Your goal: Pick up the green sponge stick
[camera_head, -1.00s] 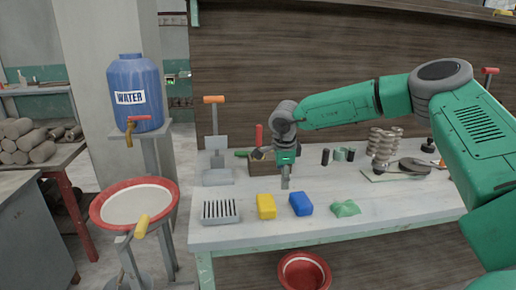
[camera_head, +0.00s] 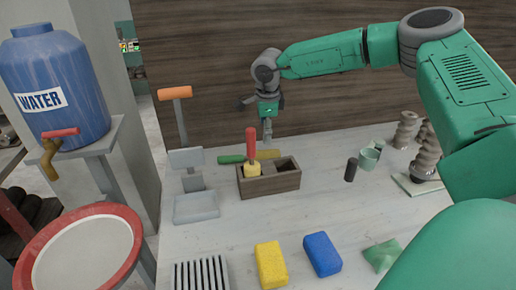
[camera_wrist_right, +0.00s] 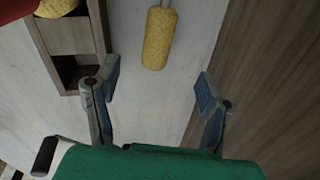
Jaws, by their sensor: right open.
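The green sponge stick has a green handle (camera_head: 231,160) and a yellow sponge head (camera_head: 267,155). It lies on the table behind a wooden box, which hides its middle in the head view. In the right wrist view its yellow sponge head (camera_wrist_right: 158,38) lies ahead of the fingers, with a short bit of shaft at the top edge; the green handle is out of that frame. My right gripper (camera_head: 267,128) is open and empty, above the sponge-head end. Its spread fingers also show in the wrist view (camera_wrist_right: 158,86), apart from the stick. My left gripper is not in view.
The wooden box (camera_head: 272,182) holds a red-handled sponge stick (camera_head: 251,143) upright. A scraper-like tool with an orange handle (camera_head: 175,93) stands left. Yellow (camera_head: 270,264) and blue (camera_head: 322,254) blocks lie in front. A dark wooden panel (camera_head: 215,60) rises behind the table.

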